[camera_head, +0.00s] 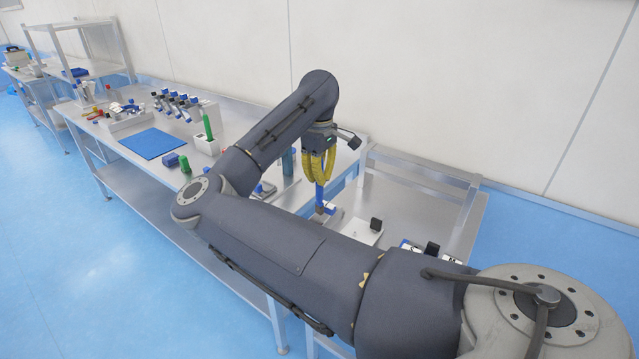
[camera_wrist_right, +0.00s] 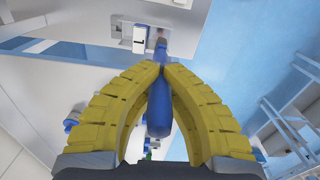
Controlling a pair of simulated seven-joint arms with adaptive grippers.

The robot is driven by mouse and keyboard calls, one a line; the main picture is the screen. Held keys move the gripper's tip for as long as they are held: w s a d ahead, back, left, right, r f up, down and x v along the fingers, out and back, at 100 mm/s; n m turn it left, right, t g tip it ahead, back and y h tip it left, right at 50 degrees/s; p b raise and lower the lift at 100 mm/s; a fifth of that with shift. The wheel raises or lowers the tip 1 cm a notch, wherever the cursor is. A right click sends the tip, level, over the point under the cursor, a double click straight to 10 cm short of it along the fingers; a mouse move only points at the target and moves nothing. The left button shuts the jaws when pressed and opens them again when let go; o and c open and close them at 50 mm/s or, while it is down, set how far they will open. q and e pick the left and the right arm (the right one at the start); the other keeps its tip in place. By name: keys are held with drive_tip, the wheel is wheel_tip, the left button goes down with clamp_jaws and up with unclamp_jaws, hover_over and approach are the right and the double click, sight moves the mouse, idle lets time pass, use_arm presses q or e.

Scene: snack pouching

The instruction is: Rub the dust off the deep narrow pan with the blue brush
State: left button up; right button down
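My right gripper (camera_head: 319,182) has yellow fingers shut on the blue handle of the blue brush (camera_head: 320,197). The brush points down over the right-hand end of the bench, near a white box with a black knob (camera_head: 362,232). In the right wrist view the fingers (camera_wrist_right: 160,70) close around the blue handle (camera_wrist_right: 158,112), and the far end of the brush is over a pale surface. I cannot tell whether the brush touches anything. I cannot pick out the deep narrow pan or any dust for sure; my arm hides part of the bench. My left gripper is not in view.
A green-handled tool (camera_head: 207,126) stands in a white holder (camera_head: 208,147). A blue mat (camera_head: 153,143), a blue block (camera_head: 171,159) and a rack of several blue-and-white tools (camera_head: 178,106) are on the left bench. The wall is behind the bench.

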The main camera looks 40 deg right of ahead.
sight(318, 193)
drive_tip(key=shift+r, duration=3.3)
drive_tip(key=shift+s+r+n, duration=0.15)
drive_tip(key=shift+r+n, duration=0.05)
drive_tip(key=shift+n, duration=0.45)
drive_tip(key=shift+s+r+n, duration=0.15)
drive_tip(key=shift+r+n, duration=0.05)
drive_tip(key=shift+n, duration=0.45)
drive_tip(key=shift+f, duration=0.15)
drive_tip(key=shift+d+f, duration=0.1)
drive_tip(key=shift+f, duration=6.3)
drive_tip(key=shift+w, duration=0.2)
drive_tip(key=shift+w, duration=0.4)
